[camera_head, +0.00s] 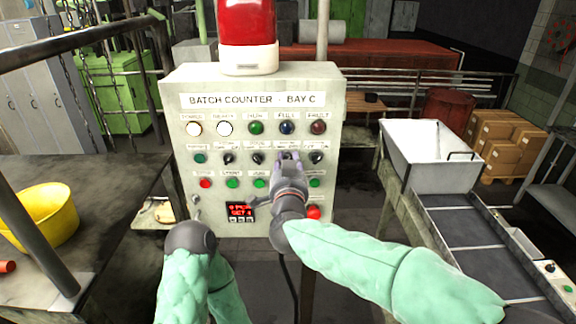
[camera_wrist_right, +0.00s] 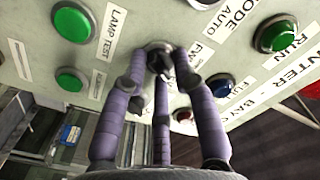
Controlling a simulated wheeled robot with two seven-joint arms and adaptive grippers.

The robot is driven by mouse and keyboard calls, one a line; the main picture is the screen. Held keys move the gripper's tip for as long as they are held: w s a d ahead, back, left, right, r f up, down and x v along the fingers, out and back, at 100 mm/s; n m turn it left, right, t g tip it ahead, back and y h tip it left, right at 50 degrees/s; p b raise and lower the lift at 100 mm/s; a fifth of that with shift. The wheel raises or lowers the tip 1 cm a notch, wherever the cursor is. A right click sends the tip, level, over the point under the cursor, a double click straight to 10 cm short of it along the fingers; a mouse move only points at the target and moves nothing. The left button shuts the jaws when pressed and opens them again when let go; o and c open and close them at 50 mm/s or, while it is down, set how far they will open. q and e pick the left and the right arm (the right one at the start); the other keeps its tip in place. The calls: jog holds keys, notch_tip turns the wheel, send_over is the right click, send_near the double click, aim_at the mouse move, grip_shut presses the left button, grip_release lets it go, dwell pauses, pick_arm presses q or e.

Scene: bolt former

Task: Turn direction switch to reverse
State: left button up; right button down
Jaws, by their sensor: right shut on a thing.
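The grey-white control panel (camera_head: 177,120) reads "BATCH COUNTER - BAY C". My right gripper (camera_head: 288,161) is at its row of black selector knobs, shut on one right of the panel's middle. In the right wrist view, its purple-grey fingers (camera_wrist_right: 162,75) close around the dark direction switch (camera_wrist_right: 160,60). A label starting "FW" shows beside it; the rest is covered, and I cannot read the knob's setting. My left arm's rounded grey end (camera_head: 190,238) is low in front of the panel; its fingers are not clearly visible.
Uncovered black knobs (camera_head: 257,158) sit close left of my right gripper. Lamps (camera_head: 255,128) are above and green buttons (camera_head: 232,183) below. A red beacon (camera_head: 248,35) tops the panel. A yellow bowl (camera_head: 45,220) stands left; a white hopper (camera_head: 425,160) stands right.

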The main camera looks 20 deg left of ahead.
jog(key=shift+d+r, duration=0.15)
jog(key=shift+r, duration=0.6)
jog(key=c, duration=1)
grip_release()
jog(key=shift+f, duration=0.45)
jog(key=v, duration=1.2)
